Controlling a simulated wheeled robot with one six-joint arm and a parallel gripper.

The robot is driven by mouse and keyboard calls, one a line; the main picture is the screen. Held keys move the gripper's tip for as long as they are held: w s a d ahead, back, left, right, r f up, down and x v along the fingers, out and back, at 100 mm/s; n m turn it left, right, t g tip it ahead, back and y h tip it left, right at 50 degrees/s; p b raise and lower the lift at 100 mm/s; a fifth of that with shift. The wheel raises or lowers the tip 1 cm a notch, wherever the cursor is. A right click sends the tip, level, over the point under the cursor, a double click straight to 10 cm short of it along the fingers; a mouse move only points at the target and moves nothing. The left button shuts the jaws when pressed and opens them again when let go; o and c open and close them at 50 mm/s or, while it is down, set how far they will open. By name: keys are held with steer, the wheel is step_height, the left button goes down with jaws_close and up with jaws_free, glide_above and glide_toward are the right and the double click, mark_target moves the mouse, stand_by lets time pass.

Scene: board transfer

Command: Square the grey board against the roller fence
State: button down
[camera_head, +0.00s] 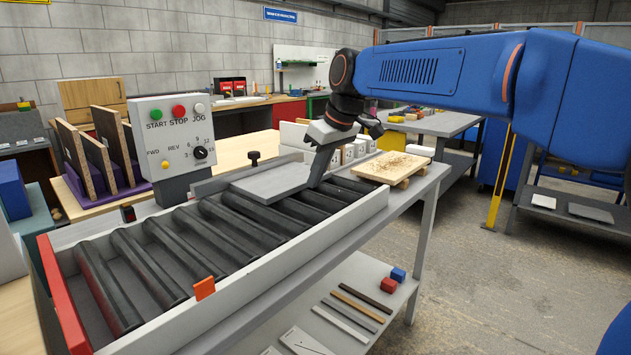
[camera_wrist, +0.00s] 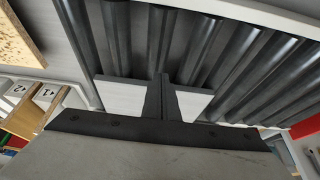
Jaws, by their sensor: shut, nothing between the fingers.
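The flat grey board (camera_head: 268,183) lies on the dark rollers, near the low grey fence (camera_head: 205,187) along the conveyor's back side. I cannot tell whether its edge touches the fence or is parallel to it. My gripper (camera_head: 316,184) points down, shut and empty, with its fingertips at the board's right-hand edge. Contact is not clear. In the wrist view my gripper's dark fingers (camera_wrist: 161,92) are together, and pale parts of what looks like the board (camera_wrist: 192,104) show on both sides. My gripper's body hides the rest.
Bare rollers (camera_head: 150,255) run to the left, ending at a red end plate (camera_head: 62,295). A pale front rail (camera_head: 270,265) carries an orange tag (camera_head: 204,288). A chipboard piece (camera_head: 391,167) lies right of the rollers. A control box (camera_head: 175,135) stands behind.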

steer(key=shift+r, duration=2.7)
steer(key=s+d+f+m+t+h, duration=0.1)
steer(key=s+d+f+m, duration=0.25)
steer(key=s+d, duration=0.5)
steer(key=s+d+f+m+h, duration=0.15)
steer(key=s+d+f, duration=0.35)
steer(key=d, duration=0.7)
steer(key=s+d+f+m, duration=0.2)
steer(key=s+d+f, duration=0.4)
steer(key=s+f, duration=0.3)
steer(key=s+d+f+m+h, duration=0.1)
steer(key=s+d+f+m, duration=0.2)
steer(key=s+d+f, duration=0.3)
steer(key=s+f, duration=0.3)
steer(key=s, duration=0.1)
steer(key=shift+f+t, duration=0.35)
steer(key=shift+t, duration=0.05)
